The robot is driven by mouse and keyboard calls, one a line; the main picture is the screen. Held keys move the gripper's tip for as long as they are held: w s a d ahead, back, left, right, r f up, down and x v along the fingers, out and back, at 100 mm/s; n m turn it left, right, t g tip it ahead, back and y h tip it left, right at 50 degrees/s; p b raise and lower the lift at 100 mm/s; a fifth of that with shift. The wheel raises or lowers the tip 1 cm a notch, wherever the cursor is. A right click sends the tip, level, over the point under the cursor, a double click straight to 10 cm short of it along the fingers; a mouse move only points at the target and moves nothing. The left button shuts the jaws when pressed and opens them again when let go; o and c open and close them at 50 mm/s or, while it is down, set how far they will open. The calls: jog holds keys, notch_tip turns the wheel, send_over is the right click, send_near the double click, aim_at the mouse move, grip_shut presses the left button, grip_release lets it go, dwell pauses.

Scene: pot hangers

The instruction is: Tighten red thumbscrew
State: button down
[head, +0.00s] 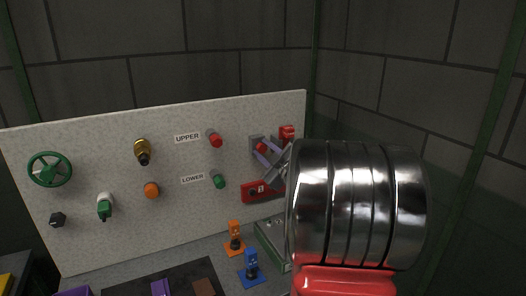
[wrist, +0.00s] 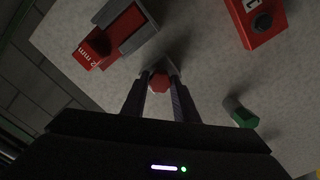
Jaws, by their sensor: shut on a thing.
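The red thumbscrew (wrist: 160,83) shows in the wrist view as a small faceted red head between my fingertips. In the head view it is a small red spot (head: 262,146) at the right of the upright panel, partly hidden by the fingers. My gripper (wrist: 159,88) is shut on it, one dark finger on each side. In the head view my gripper (head: 268,155) reaches the panel from the right. A grey block (head: 256,141) is close to the thumbscrew. How far the screw is turned cannot be told.
A red "2 mm" block (wrist: 88,54) and a red box marked 1 (wrist: 263,22) flank the gripper. A red peg (head: 215,138), green peg (head: 219,181) and green wheel (head: 49,169) are on the panel (head: 110,215). Orange (head: 235,238) and blue (head: 251,265) pieces stand below.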

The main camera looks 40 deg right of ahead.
aim_at(263, 149)
jog(key=m, duration=1.1)
jog(key=shift+m, duration=0.4)
jog(key=c, duration=1.4)
grip_release()
jog(key=shift+s, duration=0.1)
jog(key=shift+v, duration=2.4)
jog(key=v, duration=1.4)
